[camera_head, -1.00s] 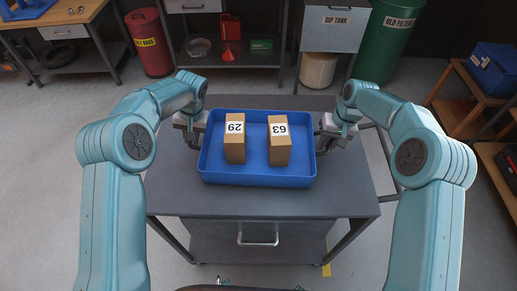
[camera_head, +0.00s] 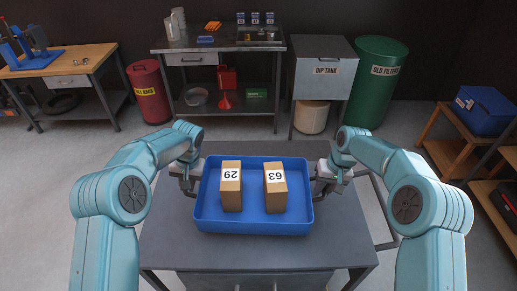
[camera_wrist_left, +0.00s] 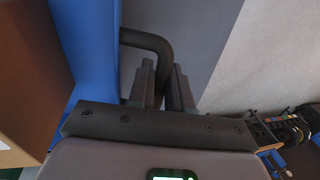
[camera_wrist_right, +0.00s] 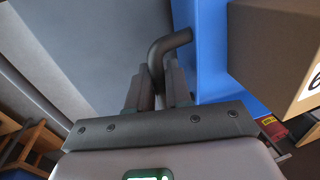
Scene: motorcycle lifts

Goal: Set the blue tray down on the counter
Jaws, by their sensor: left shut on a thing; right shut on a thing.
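The blue tray (camera_head: 253,226) is level over the grey-topped cart (camera_head: 200,256) in front of me. Two tan boxes stand in it, labelled 29 (camera_head: 231,186) and 63 (camera_head: 275,188). My left gripper (camera_head: 187,176) is at the tray's left side; in the left wrist view its fingers (camera_wrist_left: 165,88) are shut on a dark bent handle (camera_wrist_left: 150,40). My right gripper (camera_head: 322,178) is at the right side; in the right wrist view its fingers (camera_wrist_right: 158,88) are shut on the other handle (camera_wrist_right: 168,44). I cannot tell whether the tray touches the cart top.
A dark counter (camera_head: 228,47) with small items stands at the back. Beside it are the dip tank (camera_head: 325,72), green drum (camera_head: 377,85) and red bin (camera_head: 149,92). A wooden bench (camera_head: 75,65) is left; a wooden rack (camera_head: 450,150) is right. Open floor lies between.

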